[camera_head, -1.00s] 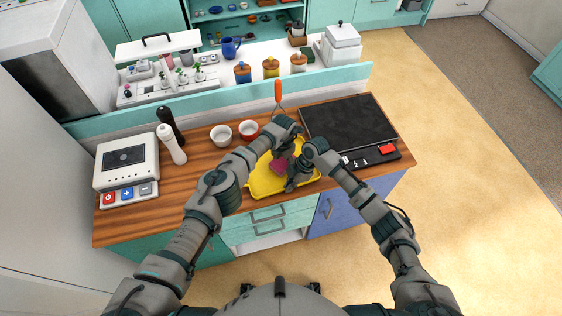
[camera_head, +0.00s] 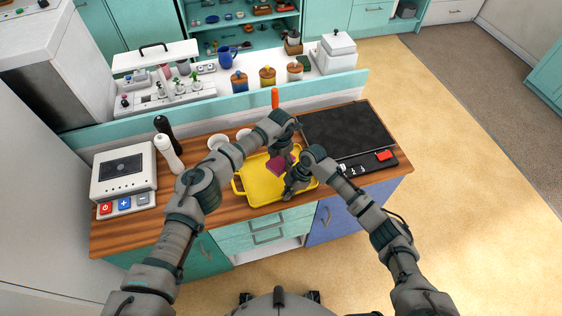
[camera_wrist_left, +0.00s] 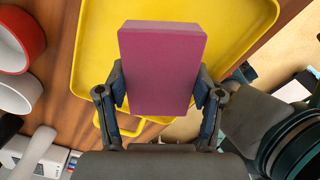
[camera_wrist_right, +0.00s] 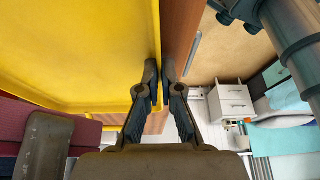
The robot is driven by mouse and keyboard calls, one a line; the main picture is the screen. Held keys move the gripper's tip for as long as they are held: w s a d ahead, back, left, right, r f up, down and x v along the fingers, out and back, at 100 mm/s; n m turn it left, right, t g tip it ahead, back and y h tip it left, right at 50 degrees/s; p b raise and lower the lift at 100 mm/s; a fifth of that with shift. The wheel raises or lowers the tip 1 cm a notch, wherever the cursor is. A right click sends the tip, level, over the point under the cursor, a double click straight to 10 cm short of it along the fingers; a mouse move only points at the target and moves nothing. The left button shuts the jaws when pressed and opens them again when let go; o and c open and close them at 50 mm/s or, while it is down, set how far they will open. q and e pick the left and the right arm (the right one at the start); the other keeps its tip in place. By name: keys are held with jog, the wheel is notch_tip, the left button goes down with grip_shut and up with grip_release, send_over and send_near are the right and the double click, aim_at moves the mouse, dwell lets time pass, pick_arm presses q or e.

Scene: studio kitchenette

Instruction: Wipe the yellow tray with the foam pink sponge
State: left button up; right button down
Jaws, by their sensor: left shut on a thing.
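The yellow tray (camera_head: 258,187) lies on the wooden counter. My left gripper (camera_head: 284,155) is shut on the pink sponge (camera_head: 275,166), a flat block, and holds it over the tray's far right part. In the left wrist view the sponge (camera_wrist_left: 160,70) sits between both fingers, with the tray (camera_wrist_left: 100,45) behind it. I cannot tell whether the sponge touches the tray. My right gripper (camera_head: 289,194) is at the tray's near right edge. In the right wrist view its fingertips (camera_wrist_right: 160,78) are close together with the tray's rim (camera_wrist_right: 157,30) between them.
Two bowls (camera_head: 217,141) stand behind the tray, partly hidden by my left arm. A dark cooktop (camera_head: 347,130) is to the right. A white appliance (camera_head: 123,175) and two tall mills (camera_head: 170,152) are at the left. A teal ledge (camera_head: 215,109) bounds the counter's back.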

jog(key=c, duration=1.2)
grip_release()
jog(key=shift+c, duration=0.2)
pick_arm(q)
jog(key=shift+r+p, duration=0.3)
jog(key=shift+r, duration=0.15)
notch_tip(320, 180, up, 2)
jog(key=shift+r+p, duration=0.1)
jog(key=shift+p, duration=0.5)
pick_arm(e)
jog(key=v, duration=1.3)
jog(key=shift+a+r, duration=0.25)
jog(key=shift+r, duration=0.25)
